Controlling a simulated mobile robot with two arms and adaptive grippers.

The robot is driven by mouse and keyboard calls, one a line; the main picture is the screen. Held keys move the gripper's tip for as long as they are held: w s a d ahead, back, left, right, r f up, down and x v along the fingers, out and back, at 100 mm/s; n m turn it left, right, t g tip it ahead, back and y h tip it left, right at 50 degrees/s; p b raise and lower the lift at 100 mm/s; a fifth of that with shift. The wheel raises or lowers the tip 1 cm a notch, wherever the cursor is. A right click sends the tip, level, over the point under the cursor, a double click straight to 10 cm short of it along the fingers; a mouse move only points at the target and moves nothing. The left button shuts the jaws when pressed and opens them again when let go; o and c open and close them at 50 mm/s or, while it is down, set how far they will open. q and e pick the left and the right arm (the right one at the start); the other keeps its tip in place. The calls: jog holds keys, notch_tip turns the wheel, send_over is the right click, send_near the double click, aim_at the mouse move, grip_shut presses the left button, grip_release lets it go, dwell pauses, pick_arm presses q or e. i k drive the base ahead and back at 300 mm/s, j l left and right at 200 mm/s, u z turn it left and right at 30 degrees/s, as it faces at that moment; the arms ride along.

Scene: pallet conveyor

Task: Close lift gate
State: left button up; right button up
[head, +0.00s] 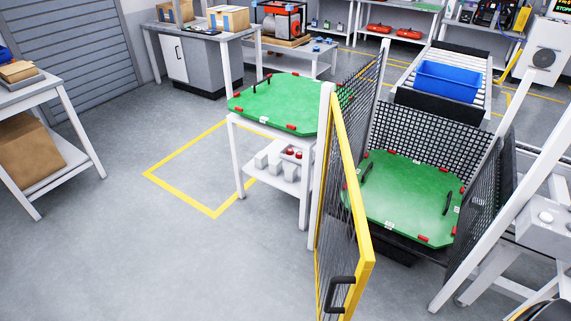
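The lift gate (340,215) is a yellow-framed mesh door with a black handle (340,294) near its lower free end. It stands open, swung toward me from a white post (323,130) on the left of the lift cage. Behind it the front of the cage is open. Inside lies a green pallet (400,200) with black handles and red corner pieces. Neither of my grippers shows in the head view, so their state and distance to the gate are hidden.
A white table (238,150) with another green pallet (275,103) stands left of the gate. A blue crate (447,81) sits on the conveyor behind the cage. A white frame with a control box (545,217) stands at right. The floor at front left is clear.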

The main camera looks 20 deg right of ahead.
aim_at(365, 262)
jog(key=i+z, duration=0.2)
jog(key=z, duration=0.25)
jog(key=i+z, duration=0.25)
jog(key=z, duration=0.2)
jog(key=i+j+z, duration=0.15)
jog(key=z, duration=0.3)
jog(key=k+j, duration=0.75)
jog(key=k, duration=0.25)
